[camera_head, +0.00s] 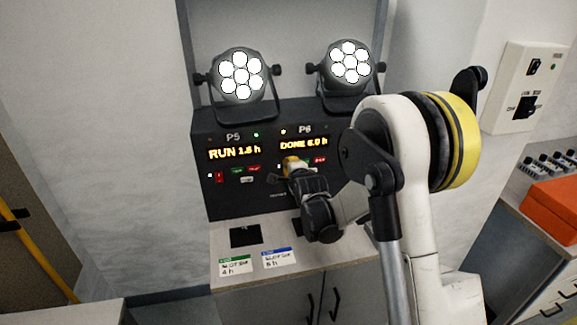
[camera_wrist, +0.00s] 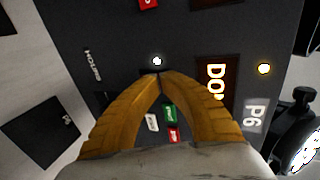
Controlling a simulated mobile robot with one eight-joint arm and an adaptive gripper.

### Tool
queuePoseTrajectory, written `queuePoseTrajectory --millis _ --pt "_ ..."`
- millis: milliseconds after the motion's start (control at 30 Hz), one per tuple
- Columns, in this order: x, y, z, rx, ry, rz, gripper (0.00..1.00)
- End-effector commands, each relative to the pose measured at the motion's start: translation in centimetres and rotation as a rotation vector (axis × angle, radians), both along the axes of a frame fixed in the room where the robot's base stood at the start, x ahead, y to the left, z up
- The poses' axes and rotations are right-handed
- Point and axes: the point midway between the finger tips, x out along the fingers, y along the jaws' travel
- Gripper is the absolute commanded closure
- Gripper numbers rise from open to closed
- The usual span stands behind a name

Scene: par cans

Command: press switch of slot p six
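The dark panel (camera_head: 232,195) carries slot P6 on its right half, with the label P6 (camera_head: 305,129) and an orange display (camera_head: 304,143) reading DONE 6.0 h. My gripper (camera_head: 290,163) is in front of the P6 controls, its yellow fingers covering part of them. In the wrist view the fingertips (camera_wrist: 160,75) meet, with nothing seen between them, beside a small lit white dot (camera_wrist: 157,61). A green button (camera_wrist: 169,113), a red button (camera_wrist: 173,135) and a white button (camera_wrist: 152,122) show between the fingers. The P6 switch is not clearly seen; contact cannot be told.
Slot P5's display (camera_head: 234,153) reads RUN 1.6 h. Two lit par cans stand on top, the left one (camera_head: 241,76) above P5 and the right one (camera_head: 348,64) above P6. A counter (camera_head: 300,257) with cards lies below. A wall switch box (camera_head: 525,88) is at right.

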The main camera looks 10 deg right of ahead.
Motion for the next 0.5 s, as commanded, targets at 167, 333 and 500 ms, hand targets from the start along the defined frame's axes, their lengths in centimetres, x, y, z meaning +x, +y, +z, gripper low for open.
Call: queuePoseTrajectory --millis 167,333,500 --pt "0.0 0.0 0.1 0.0 -0.001 0.0 1.0" --pt "0.0 0.0 0.8 0.0 -0.001 0.0 1.0" --pt "0.0 0.0 1.5 0.0 -0.001 0.0 1.0"
